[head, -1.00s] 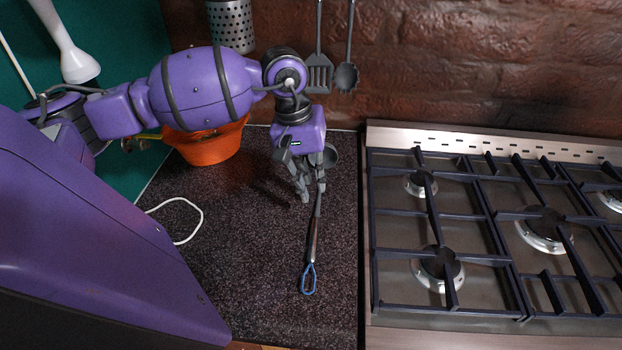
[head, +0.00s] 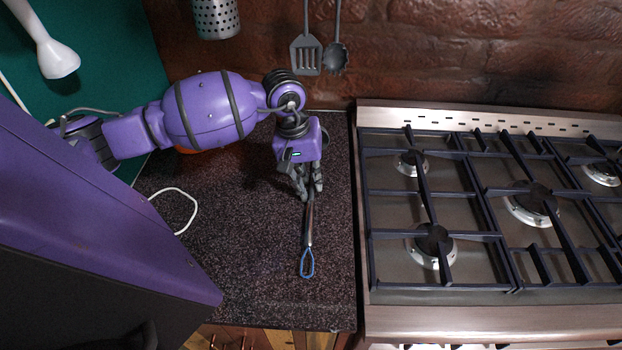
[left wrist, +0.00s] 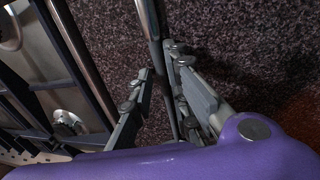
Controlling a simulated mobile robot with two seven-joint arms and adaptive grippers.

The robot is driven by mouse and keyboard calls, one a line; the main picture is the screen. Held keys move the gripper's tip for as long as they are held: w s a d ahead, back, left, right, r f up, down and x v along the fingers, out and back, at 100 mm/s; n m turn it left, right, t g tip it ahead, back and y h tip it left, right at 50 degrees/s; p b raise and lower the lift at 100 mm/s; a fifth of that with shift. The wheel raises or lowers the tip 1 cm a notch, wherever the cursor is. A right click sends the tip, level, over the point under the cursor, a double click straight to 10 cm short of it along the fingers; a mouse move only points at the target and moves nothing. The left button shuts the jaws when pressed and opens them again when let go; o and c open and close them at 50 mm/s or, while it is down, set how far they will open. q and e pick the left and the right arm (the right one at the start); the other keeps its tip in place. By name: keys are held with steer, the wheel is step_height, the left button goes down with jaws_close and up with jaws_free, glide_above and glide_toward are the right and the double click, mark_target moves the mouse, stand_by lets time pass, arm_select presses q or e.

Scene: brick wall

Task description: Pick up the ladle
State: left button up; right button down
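The ladle (head: 309,225) lies on the dark speckled counter (head: 245,240), its blue loop end toward the front. Its bowl is hidden behind my left gripper. My left gripper (head: 309,190) points down over the upper part of the handle, low near the counter. In the left wrist view, the ladle's thin shaft (left wrist: 151,22) runs between the fingers of the left gripper (left wrist: 160,62). The fingers are apart, on either side of the shaft, with a gap showing on the left. My right gripper is not in view.
A gas stove (head: 480,215) with raised grates stands right of the counter. A slotted spatula (head: 306,55) and a spoon (head: 336,58) hang on the brick wall. An orange pot (head: 188,150) is mostly hidden behind my left arm. A white cable (head: 192,205) lies on the counter.

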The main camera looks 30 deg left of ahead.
arm_select(q)
jaws_close()
stand_by(0.3)
